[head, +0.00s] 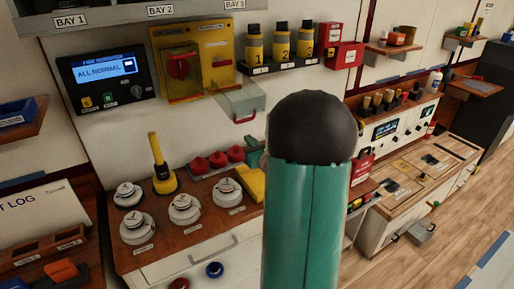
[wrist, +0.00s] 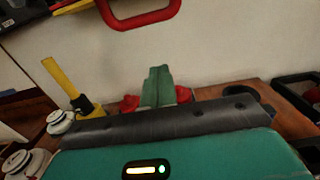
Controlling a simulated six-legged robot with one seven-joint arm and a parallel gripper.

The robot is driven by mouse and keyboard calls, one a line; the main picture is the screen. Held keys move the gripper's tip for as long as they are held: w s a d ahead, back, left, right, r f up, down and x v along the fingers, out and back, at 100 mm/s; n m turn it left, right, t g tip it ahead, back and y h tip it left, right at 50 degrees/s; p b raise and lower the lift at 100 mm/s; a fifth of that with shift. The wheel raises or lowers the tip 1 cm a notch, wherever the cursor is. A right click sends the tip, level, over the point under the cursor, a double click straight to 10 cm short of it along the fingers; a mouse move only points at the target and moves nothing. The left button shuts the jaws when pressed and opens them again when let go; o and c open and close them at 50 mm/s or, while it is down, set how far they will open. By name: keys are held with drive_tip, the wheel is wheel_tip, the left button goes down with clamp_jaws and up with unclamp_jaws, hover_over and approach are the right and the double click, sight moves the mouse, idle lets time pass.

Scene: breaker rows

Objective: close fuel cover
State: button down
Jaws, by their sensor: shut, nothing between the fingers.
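A yellow wall panel (head: 206,58) carries two covers. Its left cover (head: 181,65) is yellow, see-through, and lies over a red knob. The right cover (head: 243,101) is clear, hangs open outward below its part of the panel, and has a red handle (head: 246,118) at its edge. I cannot read which label says fuel. A red handle (wrist: 140,14), likely that of the clear cover, crosses the top of the wrist view. My gripper (wrist: 158,70) is shut and empty, apart from and below this handle.
Below stands a wooden counter with white dials (head: 184,208), a yellow upright lever (head: 161,165) and red knobs (head: 218,159). Yellow numbered bottles (head: 281,42) sit on a rack right of the panel. A display (head: 106,76) is at left.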

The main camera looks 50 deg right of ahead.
drive_tip(key=r, duration=0.1)
drive_tip(key=w+r, duration=0.1)
drive_tip(key=r, duration=0.1)
drive_tip(key=shift+w+d+r, duration=0.25)
drive_tip(key=shift+w+r, duration=0.05)
drive_tip(key=shift+r, duration=0.1)
drive_tip(key=shift+r, duration=0.1)
drive_tip(key=shift+s+a+r, duration=0.1)
drive_tip(key=shift+s+r, duration=0.1)
drive_tip(key=shift+r, duration=0.15)
